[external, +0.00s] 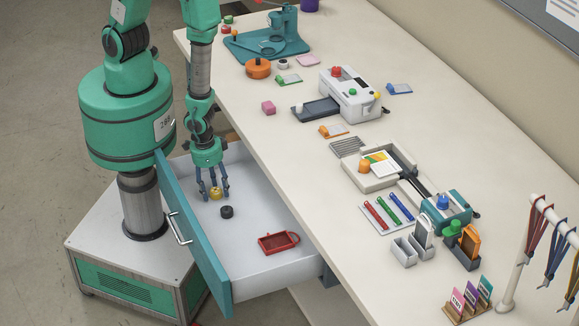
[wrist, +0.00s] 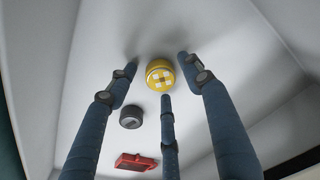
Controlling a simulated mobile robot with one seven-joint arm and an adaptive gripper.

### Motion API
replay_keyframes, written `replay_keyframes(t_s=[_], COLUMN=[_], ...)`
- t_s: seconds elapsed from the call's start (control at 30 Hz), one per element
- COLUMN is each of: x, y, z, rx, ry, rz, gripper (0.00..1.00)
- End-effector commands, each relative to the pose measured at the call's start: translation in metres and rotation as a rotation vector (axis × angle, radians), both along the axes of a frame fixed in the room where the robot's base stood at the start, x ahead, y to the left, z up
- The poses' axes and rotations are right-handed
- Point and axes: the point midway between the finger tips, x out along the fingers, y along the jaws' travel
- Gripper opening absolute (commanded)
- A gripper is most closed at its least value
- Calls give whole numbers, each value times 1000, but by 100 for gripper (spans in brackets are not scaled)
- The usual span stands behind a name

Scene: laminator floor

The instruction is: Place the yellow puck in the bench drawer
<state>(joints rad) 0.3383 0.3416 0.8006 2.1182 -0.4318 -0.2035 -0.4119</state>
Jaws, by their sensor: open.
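The yellow puck (external: 215,193) rests inside the open bench drawer (external: 245,253), on its white floor. In the wrist view the yellow puck (wrist: 160,74) shows a pale cross-like pattern on its face and sits between my fingertips. My gripper (external: 213,192) has blue-grey fingers and points down into the drawer. Its fingers are spread around the puck, apart from it in the wrist view (wrist: 160,75). The drawer has a teal front with a metal handle and is pulled out from under the bench.
A black puck (external: 227,211) lies close beside the yellow one in the drawer. A red tray-like item (external: 279,242) lies further along. The drawer walls stand near my gripper. The cream bench top (external: 290,140) above holds machines, cards, pens and several small parts.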

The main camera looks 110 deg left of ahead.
Motion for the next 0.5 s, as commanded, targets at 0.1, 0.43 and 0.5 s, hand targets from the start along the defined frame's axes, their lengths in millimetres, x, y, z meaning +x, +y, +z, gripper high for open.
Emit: replay_keyframes(t_s=[0.1,0.43,0.5], x=[0,-2,-3], y=[0,-2,-3], z=[2,33,44], rx=[0,0,0], ry=[0,-1,-1], rz=[0,0,-1], gripper=[50,50,50])
